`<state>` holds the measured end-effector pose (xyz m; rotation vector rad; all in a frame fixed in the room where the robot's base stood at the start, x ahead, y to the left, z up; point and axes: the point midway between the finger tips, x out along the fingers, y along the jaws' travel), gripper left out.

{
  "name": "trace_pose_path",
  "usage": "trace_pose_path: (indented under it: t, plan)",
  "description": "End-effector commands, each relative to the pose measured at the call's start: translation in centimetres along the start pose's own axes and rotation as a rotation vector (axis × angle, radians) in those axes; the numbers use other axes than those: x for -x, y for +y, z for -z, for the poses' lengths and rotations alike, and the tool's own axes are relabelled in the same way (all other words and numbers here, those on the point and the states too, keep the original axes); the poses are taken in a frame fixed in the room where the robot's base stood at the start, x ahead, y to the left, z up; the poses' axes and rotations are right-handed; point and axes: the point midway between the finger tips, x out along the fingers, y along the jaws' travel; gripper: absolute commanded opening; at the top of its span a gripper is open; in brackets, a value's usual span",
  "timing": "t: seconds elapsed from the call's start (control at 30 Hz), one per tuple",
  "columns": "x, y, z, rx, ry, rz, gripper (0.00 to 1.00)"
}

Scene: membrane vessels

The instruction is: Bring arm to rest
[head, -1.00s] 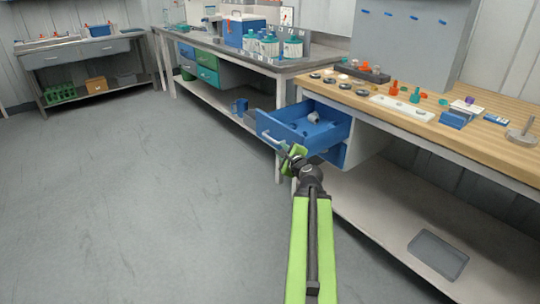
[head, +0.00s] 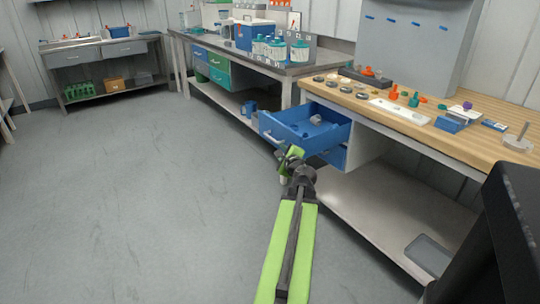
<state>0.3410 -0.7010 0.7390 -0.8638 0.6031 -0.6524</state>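My gripper (head: 291,152) is at the end of my green arm, in the middle of the head view. It is in front of and just below the open blue drawer (head: 290,136). It is small and partly hidden by my wrist, so I cannot tell whether its fingers are open or shut. I cannot tell whether it touches the drawer handle (head: 272,132). The drawer is pulled out under the wooden bench and holds a small greyish thing (head: 315,119).
The wooden bench (head: 470,148) with several small parts stands on the right, with a low shelf (head: 350,210) beneath. A grey bench (head: 300,70) with bottles is behind. Another table (head: 75,44) stands at the far left. The grey floor (head: 130,180) on the left is clear.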

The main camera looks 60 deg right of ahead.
Motion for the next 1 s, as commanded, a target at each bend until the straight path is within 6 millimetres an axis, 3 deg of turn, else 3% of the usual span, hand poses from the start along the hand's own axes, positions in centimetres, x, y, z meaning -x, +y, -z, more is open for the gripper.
trace_pose_path:
  t: [0.47, 0.57, 0.67, 0.8, 1.0]
  plan:
    - [0.1, -0.4, 0.7, -0.002, 0.008, 0.005, 0.22]
    - [-0.8, 0.8, -1.6, 0.005, -0.022, -0.014, 0.22]
    - [-2.5, 3.8, -7.2, 0.024, -0.094, -0.058, 0.22]
    - [-4.2, 10.0, -18.0, 0.061, -0.231, -0.143, 0.22]
    - [-2.9, 20.4, -32.4, 0.181, -0.417, -0.288, 0.22]
